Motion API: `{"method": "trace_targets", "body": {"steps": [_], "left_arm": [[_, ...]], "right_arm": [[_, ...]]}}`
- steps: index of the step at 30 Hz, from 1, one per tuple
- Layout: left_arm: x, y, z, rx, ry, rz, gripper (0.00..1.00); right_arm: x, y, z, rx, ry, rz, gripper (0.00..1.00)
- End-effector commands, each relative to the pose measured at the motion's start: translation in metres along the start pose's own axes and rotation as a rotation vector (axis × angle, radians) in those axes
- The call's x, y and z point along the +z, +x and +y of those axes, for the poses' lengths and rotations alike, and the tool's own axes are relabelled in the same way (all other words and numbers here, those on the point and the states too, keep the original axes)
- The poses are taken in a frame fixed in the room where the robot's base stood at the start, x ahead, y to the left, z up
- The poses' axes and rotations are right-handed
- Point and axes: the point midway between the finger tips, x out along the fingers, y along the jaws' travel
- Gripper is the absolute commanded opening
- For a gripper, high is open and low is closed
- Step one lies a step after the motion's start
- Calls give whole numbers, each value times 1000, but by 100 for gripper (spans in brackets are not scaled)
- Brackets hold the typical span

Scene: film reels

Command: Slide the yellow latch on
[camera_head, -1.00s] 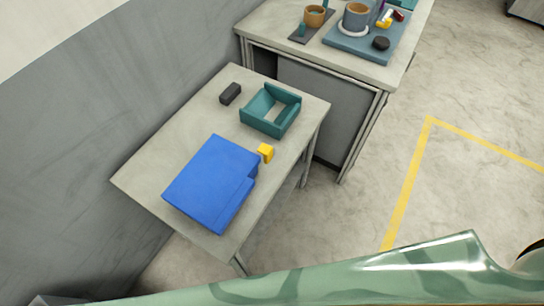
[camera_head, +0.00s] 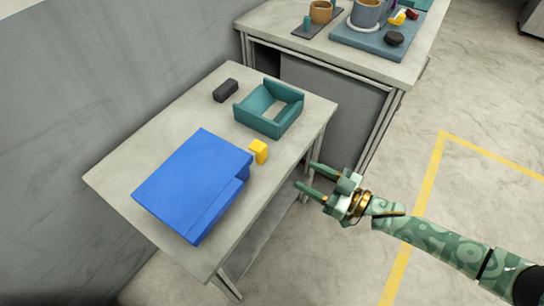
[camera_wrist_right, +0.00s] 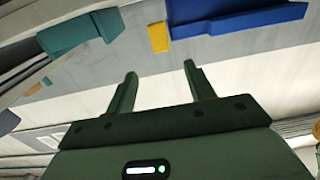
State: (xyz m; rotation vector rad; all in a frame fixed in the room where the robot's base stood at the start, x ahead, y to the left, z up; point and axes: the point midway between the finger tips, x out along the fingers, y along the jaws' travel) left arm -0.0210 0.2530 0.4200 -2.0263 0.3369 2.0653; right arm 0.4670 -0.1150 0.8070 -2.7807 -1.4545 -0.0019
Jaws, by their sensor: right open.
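A small yellow latch (camera_head: 258,151) sits at the right corner of a flat blue box (camera_head: 192,180) on the near grey table (camera_head: 120,180). In the right wrist view the yellow latch (camera_wrist_right: 158,37) shows beside the blue box (camera_wrist_right: 240,20). My right gripper (camera_head: 307,177) is open and empty, just off the right edge of the table, to the right of the latch and apart from it. Its two fingers (camera_wrist_right: 158,80) also show spread in the wrist view. My left gripper is not in view.
A teal open tray (camera_head: 268,125) and a small dark block (camera_head: 225,90) lie on the same table behind the latch. A second table (camera_head: 350,65) behind holds a blue-grey board (camera_head: 372,48) with a pot (camera_head: 366,14) and small items. Floor to the right is clear.

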Motion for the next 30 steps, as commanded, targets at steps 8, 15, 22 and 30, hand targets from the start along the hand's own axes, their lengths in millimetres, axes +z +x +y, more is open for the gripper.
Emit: {"method": "trace_targets", "body": {"steps": [8,15,22,30], "left_arm": [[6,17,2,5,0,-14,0],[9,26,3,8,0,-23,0],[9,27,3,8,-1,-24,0],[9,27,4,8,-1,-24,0]], "right_arm": [[3,74,0,-1,0,1,54],[3,114,0,1,1,-1,54],[2,124,0,2,-1,-3,54],[1,124,0,2,-2,-2,31]]}}
